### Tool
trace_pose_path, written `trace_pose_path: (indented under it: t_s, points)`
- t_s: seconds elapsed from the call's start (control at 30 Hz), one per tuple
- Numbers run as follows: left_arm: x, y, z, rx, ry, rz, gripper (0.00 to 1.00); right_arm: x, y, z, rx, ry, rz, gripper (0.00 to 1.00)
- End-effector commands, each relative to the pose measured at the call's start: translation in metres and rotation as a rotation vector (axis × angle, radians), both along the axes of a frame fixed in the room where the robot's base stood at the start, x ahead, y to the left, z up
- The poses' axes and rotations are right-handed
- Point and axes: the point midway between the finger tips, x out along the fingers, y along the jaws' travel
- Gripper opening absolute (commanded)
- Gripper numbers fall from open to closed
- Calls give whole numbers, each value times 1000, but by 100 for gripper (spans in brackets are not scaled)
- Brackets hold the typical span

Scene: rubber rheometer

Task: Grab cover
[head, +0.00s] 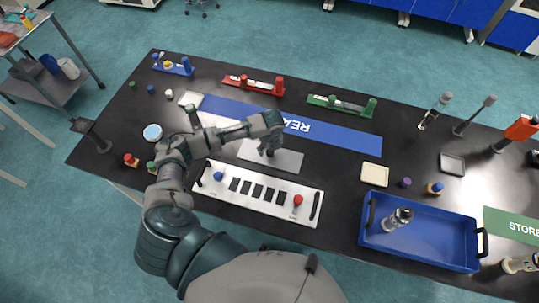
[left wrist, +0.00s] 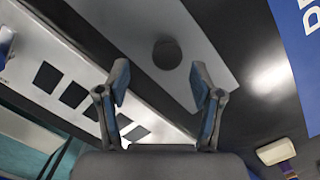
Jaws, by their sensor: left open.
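A flat light-grey plate (head: 287,158) with a dark round knob lies on the black table, between the blue strip and the white panel; I take it to be the cover. In the left wrist view, the plate (left wrist: 205,72) and its knob (left wrist: 167,54) show ahead of the fingers. My left gripper (head: 270,147) is over the plate, pointing down at the knob, and partly hides it. In the left wrist view the left gripper (left wrist: 158,82) is open, with nothing between its fingers. The right gripper is not in view.
The white panel (head: 258,193) with black squares and blue and red knobs lies just in front of the plate. A blue tray (head: 420,251) holding a glass jar is at the right. Red (head: 253,84) and green (head: 341,105) racks stand behind the blue strip (head: 340,133).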

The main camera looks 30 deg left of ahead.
Motion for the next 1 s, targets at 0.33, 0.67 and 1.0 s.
trace_pose_path:
  t_s: [0.33, 0.67, 1.0]
  points:
    - [11, 6, -46, 0, 2, -1, 66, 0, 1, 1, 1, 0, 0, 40]
    - [11, 7, -48, 0, 1, -1, 46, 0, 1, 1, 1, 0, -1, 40]
    - [12, 6, -48, 1, 1, -1, 0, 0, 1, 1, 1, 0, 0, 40]
